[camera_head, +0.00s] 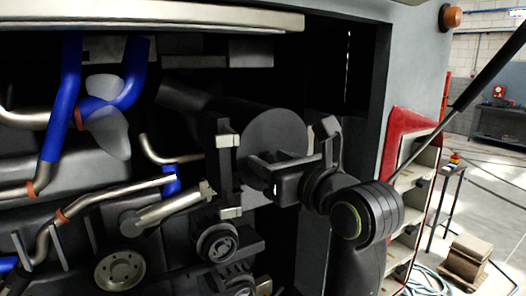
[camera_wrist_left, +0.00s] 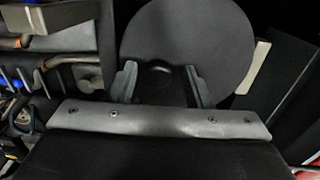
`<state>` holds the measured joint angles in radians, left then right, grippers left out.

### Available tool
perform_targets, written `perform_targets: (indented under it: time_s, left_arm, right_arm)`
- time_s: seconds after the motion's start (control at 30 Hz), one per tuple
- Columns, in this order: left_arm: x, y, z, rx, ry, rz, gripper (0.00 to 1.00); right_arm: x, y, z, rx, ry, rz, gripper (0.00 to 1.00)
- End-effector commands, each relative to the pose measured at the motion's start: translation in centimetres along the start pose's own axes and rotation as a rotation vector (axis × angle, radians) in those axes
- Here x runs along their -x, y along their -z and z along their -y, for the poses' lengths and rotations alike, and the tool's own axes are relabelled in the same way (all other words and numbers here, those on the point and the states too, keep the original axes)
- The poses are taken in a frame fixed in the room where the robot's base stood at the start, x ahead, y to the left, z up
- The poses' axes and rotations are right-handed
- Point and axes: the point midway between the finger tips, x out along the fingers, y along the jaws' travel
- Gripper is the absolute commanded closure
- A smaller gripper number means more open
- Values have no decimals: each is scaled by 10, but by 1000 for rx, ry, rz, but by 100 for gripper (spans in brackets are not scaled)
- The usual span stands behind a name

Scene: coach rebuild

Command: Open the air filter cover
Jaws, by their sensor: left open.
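The air filter cover (camera_head: 272,132) is a dark grey round disc on the end of a dark cylinder in the open engine bay. In the left wrist view the cover (camera_wrist_left: 190,35) fills the upper middle, with a small dark knob at its lower part. My left gripper (camera_head: 268,167) is in front of the cover's lower part and hides some of it. In the wrist view my left gripper's two fingers (camera_wrist_left: 158,78) are apart, one on each side of the knob. I cannot tell whether they touch it. The cover looks shut. My right gripper is not in view.
Blue hoses and metal pipes (camera_head: 68,95) fill the bay's left. Dark pulleys (camera_head: 217,243) sit below the cover. The bay's right frame edge (camera_head: 372,100) and a red-edged shelf compartment (camera_head: 405,190) stand at the right. A strut (camera_head: 480,75) slants at upper right, before open floor.

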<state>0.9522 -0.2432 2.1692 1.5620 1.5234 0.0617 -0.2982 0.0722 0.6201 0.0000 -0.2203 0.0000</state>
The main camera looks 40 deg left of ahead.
Motion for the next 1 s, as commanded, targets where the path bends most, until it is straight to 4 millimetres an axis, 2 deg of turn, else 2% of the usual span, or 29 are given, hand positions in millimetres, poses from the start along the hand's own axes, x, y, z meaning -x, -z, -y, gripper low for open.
perform_targets:
  time_s: [0.4,0.73,1.0]
  left_arm:
    - [-2,0,-1,0,2,0,56]
    - [-2,0,-1,0,2,0,99]
    - [-2,0,-1,-1,-2,0,100]
  right_arm:
    - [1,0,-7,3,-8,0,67]
    - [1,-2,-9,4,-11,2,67]
    - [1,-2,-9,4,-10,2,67]
